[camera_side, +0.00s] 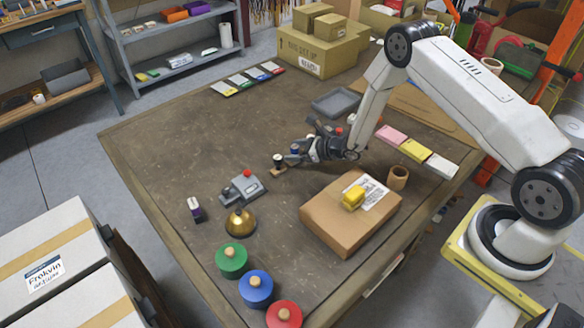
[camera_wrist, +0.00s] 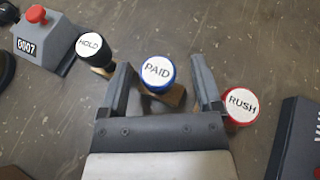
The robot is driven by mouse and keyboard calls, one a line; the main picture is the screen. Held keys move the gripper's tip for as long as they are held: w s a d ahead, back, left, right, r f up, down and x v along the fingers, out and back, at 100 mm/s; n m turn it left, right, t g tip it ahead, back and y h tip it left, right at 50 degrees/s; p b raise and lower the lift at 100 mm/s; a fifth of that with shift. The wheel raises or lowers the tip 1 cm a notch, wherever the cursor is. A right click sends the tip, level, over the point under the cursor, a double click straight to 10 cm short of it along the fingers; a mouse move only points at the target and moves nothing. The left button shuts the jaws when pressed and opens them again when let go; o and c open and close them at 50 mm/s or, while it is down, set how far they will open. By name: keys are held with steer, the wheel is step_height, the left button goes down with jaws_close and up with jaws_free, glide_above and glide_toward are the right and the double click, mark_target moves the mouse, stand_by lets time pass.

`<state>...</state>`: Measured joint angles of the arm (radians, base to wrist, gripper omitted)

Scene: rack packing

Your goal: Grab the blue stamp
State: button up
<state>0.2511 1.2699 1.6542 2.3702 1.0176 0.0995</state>
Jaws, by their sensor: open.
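The blue stamp (camera_wrist: 158,72) shows in the wrist view with a blue rim, a white "PAID" top and a wooden lower part. A black "HOLD" stamp (camera_wrist: 90,46) stands just outside the left finger. A red "RUSH" stamp (camera_wrist: 240,104) stands just outside the right finger. In the side view my gripper (camera_side: 303,153) is low over the table near the stamps.
A grey numbering stamper (camera_side: 241,188) with a red button and a brass bell (camera_side: 240,224) stand to the left in the side view. A cardboard box (camera_side: 345,222) lies in front, beside a brown cup-like ring (camera_side: 397,178).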

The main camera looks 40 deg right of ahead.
steer(key=shift+w, duration=0.15)
steer(key=shift+c, duration=0.2)
jaws_close()
steer(key=shift+r, duration=0.15)
stand_by(0.4)
steer(key=shift+r, duration=0.9)
steer(key=s+r, duration=1)
steer(key=s, duration=0.4)
steer(key=shift+a+r, duration=0.4)
